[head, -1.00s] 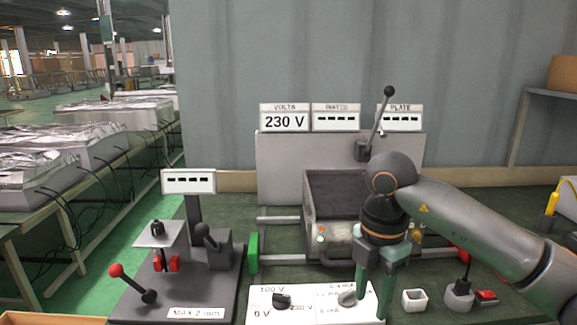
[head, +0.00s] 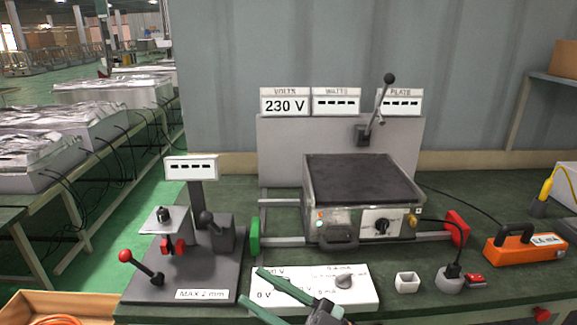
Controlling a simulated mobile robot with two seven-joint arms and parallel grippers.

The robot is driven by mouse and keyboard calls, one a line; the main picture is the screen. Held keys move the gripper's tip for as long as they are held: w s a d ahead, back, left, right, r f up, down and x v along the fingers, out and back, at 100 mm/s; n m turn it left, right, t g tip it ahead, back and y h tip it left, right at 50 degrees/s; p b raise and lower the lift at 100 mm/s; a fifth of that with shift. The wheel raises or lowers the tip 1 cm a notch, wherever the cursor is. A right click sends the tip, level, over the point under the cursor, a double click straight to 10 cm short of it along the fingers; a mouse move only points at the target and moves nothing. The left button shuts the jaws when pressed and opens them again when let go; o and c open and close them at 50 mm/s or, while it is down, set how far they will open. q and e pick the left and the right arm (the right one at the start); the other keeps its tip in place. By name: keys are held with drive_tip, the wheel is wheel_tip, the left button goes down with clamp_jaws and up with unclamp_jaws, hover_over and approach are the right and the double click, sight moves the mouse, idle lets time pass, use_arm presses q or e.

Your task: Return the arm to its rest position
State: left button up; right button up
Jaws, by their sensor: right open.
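My right gripper (head: 251,286) is at the bottom centre of the head view. Its two green fingers point up and left, are spread apart, and hold nothing. They lie across the left part of the white control panel (head: 362,292) in the picture and hide part of its markings. The grey knob (head: 343,282) on the panel's right side is in plain view; the left knob is hidden behind the gripper. I cannot tell whether a finger touches the panel. Only a small part of my right arm shows at the bottom edge. My left gripper is not in view.
A hot plate (head: 362,180) stands behind the panel, below the display reading 230 V (head: 285,106). A gauge stand with a red-knobbed lever (head: 125,256) is at left. A white cup (head: 407,282), a grey socket (head: 450,280) and an orange meter (head: 515,254) are at right.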

drive_tip(key=w+d+f+m+t+h+p, duration=0.1)
drive_tip(key=d+f+m+t+h+p, duration=0.1)
drive_tip(key=d+f+m+t+h, duration=0.95)
drive_tip(key=s+d+f+m+g+h, duration=0.2)
drive_tip(key=s+d+f+g+h, duration=0.2)
drive_tip(key=s+f, duration=0.3)
drive_tip(key=s+d+f+m+g+h+p, duration=0.1)
drive_tip(key=s+d+f+m+g+h, duration=0.2)
drive_tip(key=s+f, duration=0.5)
wheel_tip(320, 180, down, 6)
drive_tip(key=d+g+h, duration=0.1)
drive_tip(key=d+g, duration=0.1)
drive_tip(key=g, duration=0.1)
drive_tip(key=shift+s, duration=0.2)
